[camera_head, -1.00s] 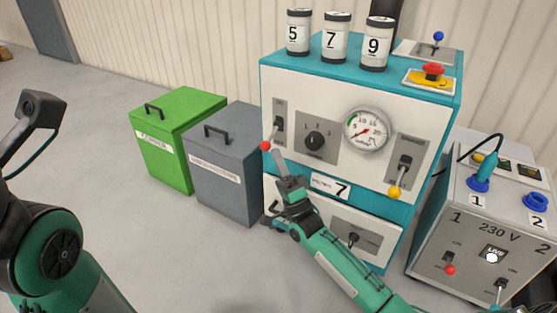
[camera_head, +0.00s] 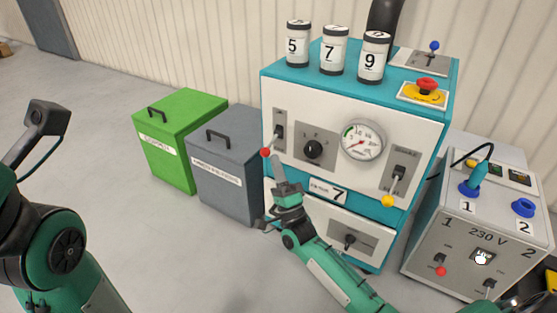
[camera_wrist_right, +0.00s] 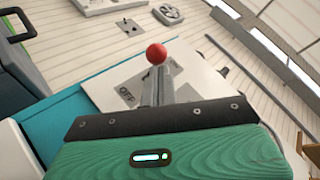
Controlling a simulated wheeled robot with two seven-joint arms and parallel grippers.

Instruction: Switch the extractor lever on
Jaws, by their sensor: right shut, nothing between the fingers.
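A lever with a red ball knob (camera_head: 266,152) is on the left of the white and teal machine's front panel (camera_head: 325,178); its handle points down. The small label above it is unreadable in the head view. In the wrist view the red knob (camera_wrist_right: 156,54) shows just beyond my fingertips, with a plate marked OFF (camera_wrist_right: 126,95) behind. My right gripper (camera_head: 277,165) is shut and empty, its fingertips right below the knob; I cannot tell whether they touch. A yellow-knobbed lever (camera_head: 388,200) also points down at the panel's right.
A rotary knob (camera_head: 313,149) and gauge (camera_head: 362,139) sit between the levers. A blue-knobbed lever (camera_head: 434,46) and red emergency button (camera_head: 427,84) are on top. Green (camera_head: 180,130) and grey (camera_head: 227,160) bins stand left; a 230 V box (camera_head: 470,235) stands right.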

